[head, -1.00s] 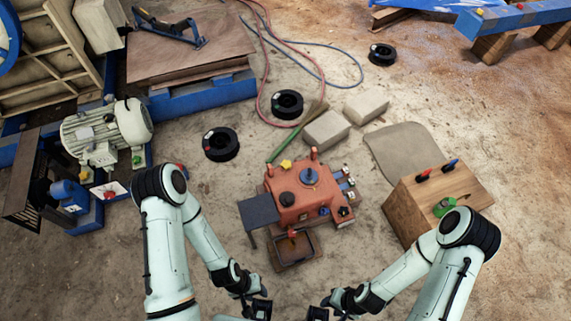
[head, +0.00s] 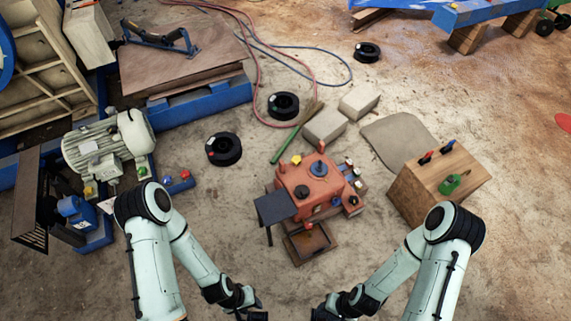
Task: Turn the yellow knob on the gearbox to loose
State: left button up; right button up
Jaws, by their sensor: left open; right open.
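The gearbox (head: 318,188) is an orange-red box on the ground at the middle of the head view. Its yellow knob (head: 296,160) sits at the upper left edge of its top. Whether the knob is tight or loose cannot be told at this size. My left gripper (head: 256,314) is at the bottom edge, below the gearbox and apart from it, empty as far as it shows. My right gripper (head: 322,312) is at the bottom edge to its right, also apart from the gearbox. Both grippers are partly cut off by the frame.
A dark plate (head: 275,207) stands at the gearbox's left front, and an open tray (head: 290,250) lies before it. A wooden box (head: 408,203) with tools stands right. Concrete blocks (head: 325,125) and a green-handled tool (head: 287,143) lie behind. A motor (head: 110,145) stands left.

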aim_at(295, 159)
jog(key=j, duration=0.35)
jog(key=k+j+z, duration=0.1)
jog(key=j, duration=0.25)
jog(key=k+j, duration=0.1)
jog(key=j, duration=0.25)
jog(key=i+j+z, duration=0.15)
jog(key=j, duration=0.4)
jog(key=j+z, duration=0.1)
jog(key=j, duration=0.4)
jog(key=i+j, duration=0.2)
jog(key=j, duration=0.15)
jog(key=i+j+z, duration=0.15)
jog(key=i+j, duration=0.25)
jog(key=j, duration=0.25)
jog(key=i+j+z, duration=0.1)
jog(key=i, duration=0.45)
jog(key=i+j, duration=0.1)
jog(key=i, duration=0.45)
jog(key=z, duration=0.05)
